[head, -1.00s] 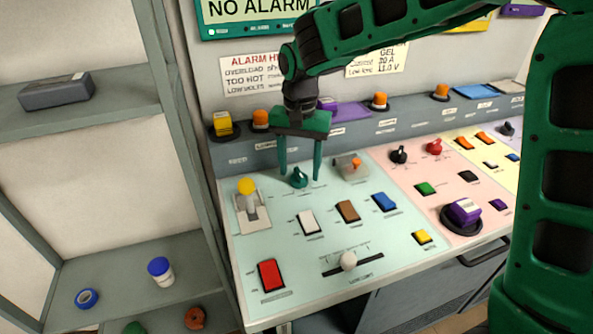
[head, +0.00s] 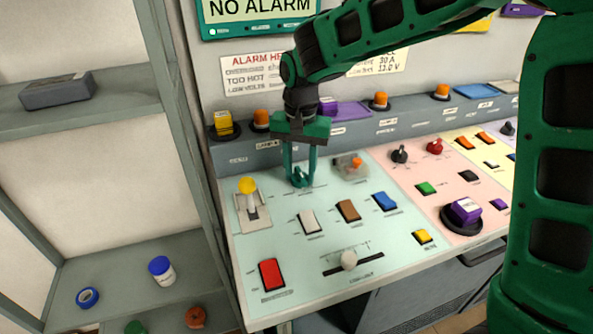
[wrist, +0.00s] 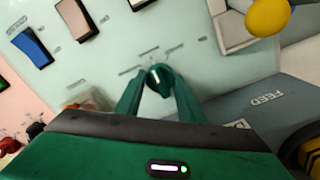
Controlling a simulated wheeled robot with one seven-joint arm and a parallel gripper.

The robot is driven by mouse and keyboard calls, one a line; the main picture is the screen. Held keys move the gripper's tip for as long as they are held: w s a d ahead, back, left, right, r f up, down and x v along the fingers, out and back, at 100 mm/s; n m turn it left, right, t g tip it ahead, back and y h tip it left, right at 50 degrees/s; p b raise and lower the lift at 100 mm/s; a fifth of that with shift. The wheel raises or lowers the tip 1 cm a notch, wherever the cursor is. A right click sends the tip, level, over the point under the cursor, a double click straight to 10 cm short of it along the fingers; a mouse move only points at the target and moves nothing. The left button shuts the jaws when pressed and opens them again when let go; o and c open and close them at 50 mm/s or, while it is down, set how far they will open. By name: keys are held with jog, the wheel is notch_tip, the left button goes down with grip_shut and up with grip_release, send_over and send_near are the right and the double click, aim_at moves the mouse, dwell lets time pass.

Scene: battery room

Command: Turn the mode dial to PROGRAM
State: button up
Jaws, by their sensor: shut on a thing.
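The mode dial (wrist: 159,77) is a small teal knob with a pale pointer line, on the pale green part of the panel (head: 290,245). In the wrist view it sits between my two fingertips. My gripper (head: 300,180) points down at the back of the pale green section and is shut on the dial. In the head view the fingers hide most of the dial (head: 299,174). The small lettering around it is too blurred to read in either view.
Near the dial are a yellow-knobbed lever (head: 247,186), an orange-tipped switch (head: 352,163) and white (head: 310,221), brown (head: 348,210) and blue (head: 385,201) rockers. A raised ledge with orange lamps (head: 261,118) runs behind. A shelf unit (head: 190,150) stands at left.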

aim_at(299, 170)
jog(key=shift+w+n, duration=0.1)
jog(key=shift+n, duration=0.4)
jog(key=n, duration=0.2)
jog(key=shift+n, duration=0.3)
jog(key=n, duration=0.5)
jog(key=shift+a+r, duration=0.1)
jog(key=shift+n, duration=0.3)
dwell(0.4)
jog(key=o, duration=1)
jog(key=shift+o, duration=0.2)
notch_tip(299, 170, up, 11)
jog(key=shift+f, duration=0.2)
